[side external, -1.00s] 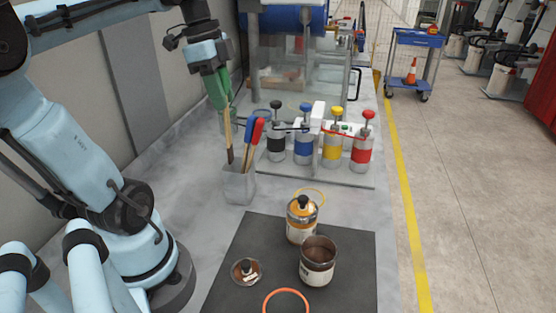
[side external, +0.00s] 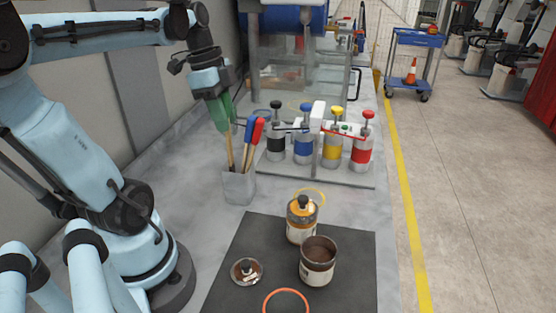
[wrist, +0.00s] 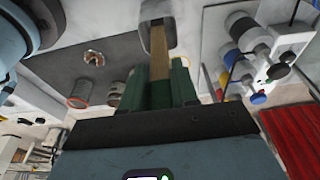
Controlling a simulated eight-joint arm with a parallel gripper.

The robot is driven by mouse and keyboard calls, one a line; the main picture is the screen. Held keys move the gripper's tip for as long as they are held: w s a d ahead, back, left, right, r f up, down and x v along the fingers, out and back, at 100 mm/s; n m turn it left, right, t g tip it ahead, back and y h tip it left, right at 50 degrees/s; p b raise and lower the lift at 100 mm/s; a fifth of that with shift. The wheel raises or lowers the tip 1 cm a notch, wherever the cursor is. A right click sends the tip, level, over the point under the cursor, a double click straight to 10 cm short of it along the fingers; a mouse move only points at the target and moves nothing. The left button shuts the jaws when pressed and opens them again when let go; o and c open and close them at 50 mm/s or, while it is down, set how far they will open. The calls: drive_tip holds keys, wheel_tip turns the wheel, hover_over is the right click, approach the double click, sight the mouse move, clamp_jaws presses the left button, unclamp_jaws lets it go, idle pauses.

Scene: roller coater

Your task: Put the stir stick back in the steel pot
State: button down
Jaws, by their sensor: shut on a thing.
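My gripper (side external: 226,120) has green fingers and points down above the steel pot (side external: 239,188), a grey square-sided container on the bench. It is shut on the wooden stir stick (side external: 230,151); the wrist view shows the stick (wrist: 160,50) between the fingers (wrist: 160,72), reaching to the pot's mouth (wrist: 157,10). The stick stands nearly upright, and its lower end goes behind the pot's front rim, apparently inside. Its dark tip is hidden. A blue-handled tool (side external: 249,134) and a red-handled tool (side external: 257,136) lean in the same pot, right of the stick.
Several pump bottles, including a black-topped one (side external: 276,142) and a red-topped one (side external: 362,145), stand to the right on a rack.

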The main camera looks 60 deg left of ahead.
sight(227, 134)
drive_tip(key=shift+f, duration=0.1)
drive_tip(key=shift+s+a+x, duration=0.15)
drive_tip(key=shift+x, duration=0.65)
drive_tip(key=shift+s+a+x, duration=0.1)
drive_tip(key=shift+x, duration=0.7)
drive_tip(key=shift+f, duration=0.1)
drive_tip(key=c, duration=0.8)
unclamp_jaws()
